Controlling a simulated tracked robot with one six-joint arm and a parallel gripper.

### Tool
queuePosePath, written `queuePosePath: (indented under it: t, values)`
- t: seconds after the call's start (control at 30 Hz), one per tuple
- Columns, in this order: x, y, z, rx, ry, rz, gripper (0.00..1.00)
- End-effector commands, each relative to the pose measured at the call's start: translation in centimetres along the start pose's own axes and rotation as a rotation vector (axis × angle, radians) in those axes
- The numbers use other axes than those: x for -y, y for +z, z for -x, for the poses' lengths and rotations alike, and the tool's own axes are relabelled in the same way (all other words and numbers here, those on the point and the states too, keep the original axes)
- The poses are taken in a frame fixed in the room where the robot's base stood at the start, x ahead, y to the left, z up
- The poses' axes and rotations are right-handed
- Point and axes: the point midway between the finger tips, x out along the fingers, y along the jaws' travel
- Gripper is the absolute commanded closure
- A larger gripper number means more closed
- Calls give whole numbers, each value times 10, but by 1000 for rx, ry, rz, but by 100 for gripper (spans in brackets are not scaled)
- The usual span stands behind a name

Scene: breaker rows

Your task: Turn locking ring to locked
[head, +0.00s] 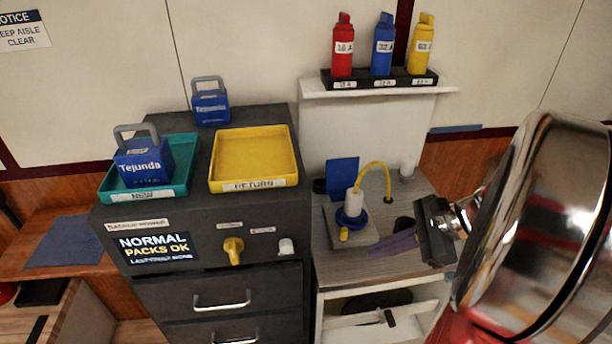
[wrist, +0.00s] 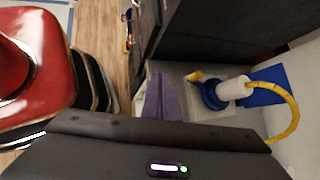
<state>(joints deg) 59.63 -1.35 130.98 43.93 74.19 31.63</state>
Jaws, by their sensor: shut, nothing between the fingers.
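The blue locking ring (head: 351,219) sits around the base of a white plug (head: 353,203) on a grey plate (head: 366,236). A yellow tab (head: 344,234) sticks out from its front side. In the wrist view the ring (wrist: 211,96) is right of my fingers, with its yellow tab (wrist: 196,76) at the upper left. A yellow cable (head: 378,167) arcs from the plug's top. My gripper (head: 371,252) has purple fingers, shut and empty, just right of and in front of the plate. The fingers (wrist: 161,97) look apart from the ring. Lock markings are not readable.
A dark cabinet (head: 220,306) with a yellow knob (head: 233,250) stands left. It bears a teal tray (head: 185,184) and a yellow tray (head: 254,130). Red, blue and yellow cylinders stand on a shelf (head: 380,89) above. A blue panel (head: 342,178) stands behind the ring.

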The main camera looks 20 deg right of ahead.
Motion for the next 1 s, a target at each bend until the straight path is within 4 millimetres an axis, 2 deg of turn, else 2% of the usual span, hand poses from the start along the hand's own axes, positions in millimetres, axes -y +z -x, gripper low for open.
queuePosePath:
  t: [0.03,0.2,0.4,0.77,1.0]
  values:
    - [4,-12,7,28,-32,-71,100]
    - [16,-43,30,129,-145,-288,100]
    - [24,-69,51,213,-236,-441,100]
    - [25,-73,55,228,-253,-467,100]
    - [27,-71,48,229,-251,-465,100]
